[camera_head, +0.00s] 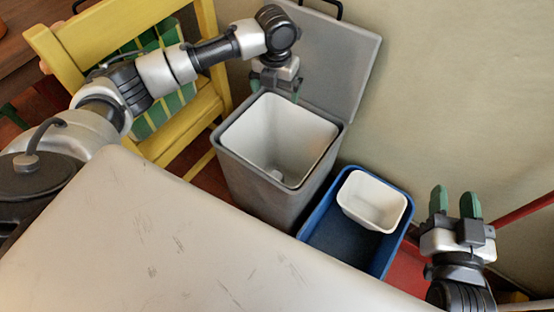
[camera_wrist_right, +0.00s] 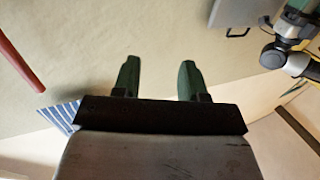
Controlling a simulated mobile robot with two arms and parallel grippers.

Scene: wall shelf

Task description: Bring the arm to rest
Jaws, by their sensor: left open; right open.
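My left arm comes in from the left in the head view and reaches over the yellow chair. Its left gripper (camera_head: 274,88) points down at the back rim of the grey bin, in front of the raised lid, with its fingers apart and nothing seen between them. My right gripper (camera_head: 455,204) is at the right side, its two green fingers pointing up and apart, with nothing between them. In the right wrist view its open fingers (camera_wrist_right: 158,82) show against the plain wall. The left arm also shows at the top right of that view.
The grey bin (camera_head: 243,180) stands open, its lid (camera_head: 335,65) raised against the wall. A yellow chair (camera_head: 95,45) is behind my left arm. A red bar (camera_head: 525,209) is near my right gripper.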

